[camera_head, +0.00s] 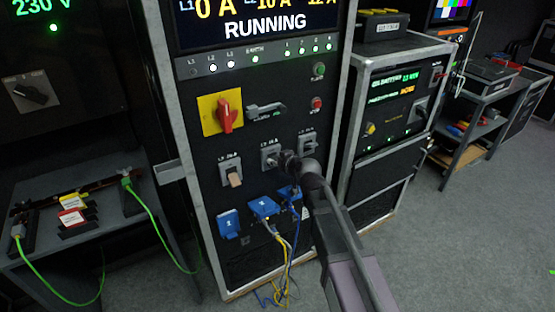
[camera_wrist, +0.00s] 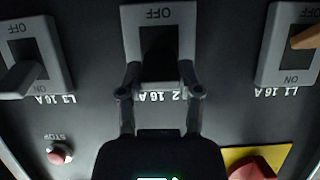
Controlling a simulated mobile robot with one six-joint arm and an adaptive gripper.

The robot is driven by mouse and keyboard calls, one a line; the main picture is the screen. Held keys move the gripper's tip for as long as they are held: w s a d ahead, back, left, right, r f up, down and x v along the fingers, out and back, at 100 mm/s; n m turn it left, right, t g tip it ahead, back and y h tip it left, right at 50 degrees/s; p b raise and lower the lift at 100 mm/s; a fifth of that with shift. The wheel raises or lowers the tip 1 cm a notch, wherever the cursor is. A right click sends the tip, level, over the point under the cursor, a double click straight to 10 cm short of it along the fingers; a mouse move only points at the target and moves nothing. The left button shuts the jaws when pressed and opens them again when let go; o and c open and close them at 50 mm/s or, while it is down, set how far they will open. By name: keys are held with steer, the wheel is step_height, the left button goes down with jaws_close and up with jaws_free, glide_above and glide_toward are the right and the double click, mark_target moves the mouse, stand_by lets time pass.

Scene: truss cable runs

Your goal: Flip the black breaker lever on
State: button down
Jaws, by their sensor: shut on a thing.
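The middle breaker, L2 16 A (camera_head: 270,156), is a grey frame with a dark opening, on the dark cabinet panel. It also shows in the wrist view (camera_wrist: 131,16), which is upside down. My gripper (camera_head: 283,161) is in front of it. In the wrist view my gripper's two fingers (camera_wrist: 160,75) lie either side of the dark lever (camera_wrist: 159,45) and are shut on it. The lever is hard to make out against its dark opening. The OFF mark shows beyond the fingers; the ON side is hidden behind my gripper.
The L1 breaker (camera_head: 231,165) has a tan lever, and the L3 breaker (camera_head: 307,139) a grey one; they flank the middle breaker closely. A red rotary switch (camera_head: 224,114) on yellow and a red stop button (camera_head: 317,103) are above. Blue sockets (camera_head: 263,207) with cables are below.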

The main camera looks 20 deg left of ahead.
steer(key=shift+a+r+g+h+p, duration=0.15)
steer(key=shift+r+g+h+p, duration=0.2)
steer(key=shift+p, duration=0.4)
steer(key=shift+w+g+h+p, duration=0.1)
steer(key=shift+g+h+p, duration=0.15)
steer(key=shift+p, duration=0.3)
steer(key=shift+f, duration=0.1)
steer(key=shift+c, duration=1.4)
jaws_free()
